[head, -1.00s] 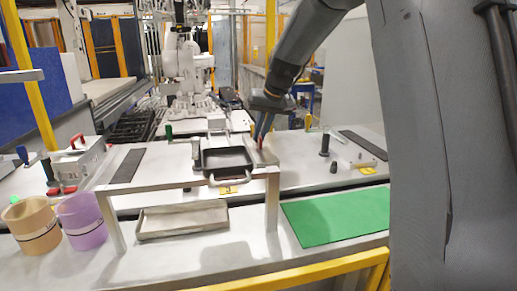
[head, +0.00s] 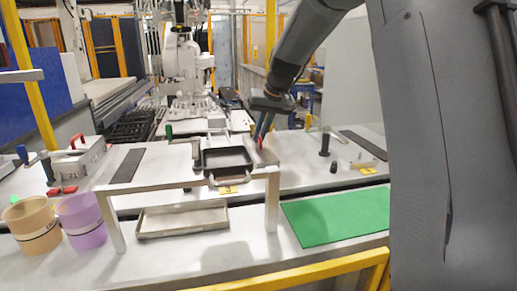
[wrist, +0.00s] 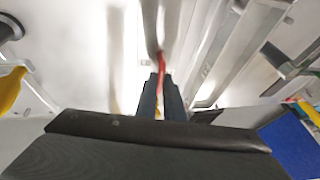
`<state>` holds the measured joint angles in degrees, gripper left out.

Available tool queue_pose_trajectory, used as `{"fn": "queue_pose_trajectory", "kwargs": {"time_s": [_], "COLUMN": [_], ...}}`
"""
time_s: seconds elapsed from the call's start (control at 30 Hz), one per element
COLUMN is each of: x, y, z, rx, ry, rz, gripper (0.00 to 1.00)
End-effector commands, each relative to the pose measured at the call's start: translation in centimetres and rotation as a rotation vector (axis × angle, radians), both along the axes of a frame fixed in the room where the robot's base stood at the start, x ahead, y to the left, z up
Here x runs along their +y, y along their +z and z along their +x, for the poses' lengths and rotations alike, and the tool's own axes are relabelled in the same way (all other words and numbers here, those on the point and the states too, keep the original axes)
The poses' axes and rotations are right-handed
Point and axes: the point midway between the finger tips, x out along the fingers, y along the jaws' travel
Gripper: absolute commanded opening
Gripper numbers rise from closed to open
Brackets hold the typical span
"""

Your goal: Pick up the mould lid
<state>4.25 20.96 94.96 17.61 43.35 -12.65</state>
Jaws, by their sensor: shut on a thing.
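My gripper (head: 263,134) is behind the right end of the raised shelf, pointing down. In the wrist view its two dark blue fingers (wrist: 161,84) are close together on a thin red handle (wrist: 160,62). The red also shows at the fingertips in the head view (head: 260,143). I cannot tell whether this handle belongs to the mould lid, as the body below it is mostly hidden. A pale metal box with a red top handle (head: 85,158), perhaps a mould, stands at the far left, apart from my gripper.
A black pan (head: 226,160) sits on the metal shelf (head: 160,178), close to my gripper. A shallow metal tray (head: 183,219) lies below. A green mat (head: 335,214), tan cup (head: 33,226) and purple cup (head: 81,221) are in front. A white robot arm (head: 183,65) stands behind.

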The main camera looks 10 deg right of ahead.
Motion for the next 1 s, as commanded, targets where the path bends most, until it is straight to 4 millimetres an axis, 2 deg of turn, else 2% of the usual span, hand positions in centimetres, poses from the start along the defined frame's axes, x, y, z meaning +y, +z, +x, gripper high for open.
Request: {"fn": "queue_pose_trajectory", "kwargs": {"time_s": [0.53, 0.67, 1.0], "x": [0.0, 0.0, 0.0], "y": [0.7, 2.4, 8.4], "z": [0.1, 0.2, 0.2], "rx": [-0.005, -0.007, -0.006], "ry": [-0.001, 0.001, 0.0], "rz": [0.0, 0.0, 0.0], "gripper": [0.0, 0.0, 0.0]}}
